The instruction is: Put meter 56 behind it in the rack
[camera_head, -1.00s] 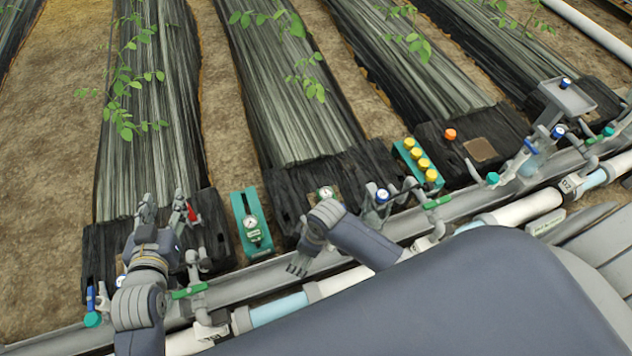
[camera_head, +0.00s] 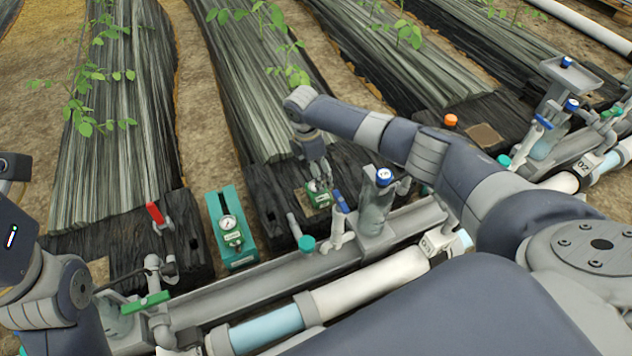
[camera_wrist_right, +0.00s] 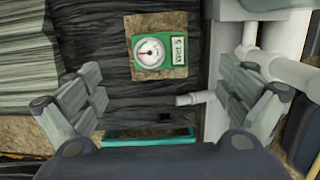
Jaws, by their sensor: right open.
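A small green meter (camera_head: 318,196) with a round white dial lies on a brown patch of the black bed cover. The rack's edge shows in the wrist view (camera_wrist_right: 150,143). My left gripper is out of view.
Beside the meter stand a blue-handled valve (camera_head: 341,202), a blue-capped clear filter (camera_head: 375,212) and a teal knob (camera_head: 307,243). A red-handled valve (camera_head: 157,215) stands left of the rack.

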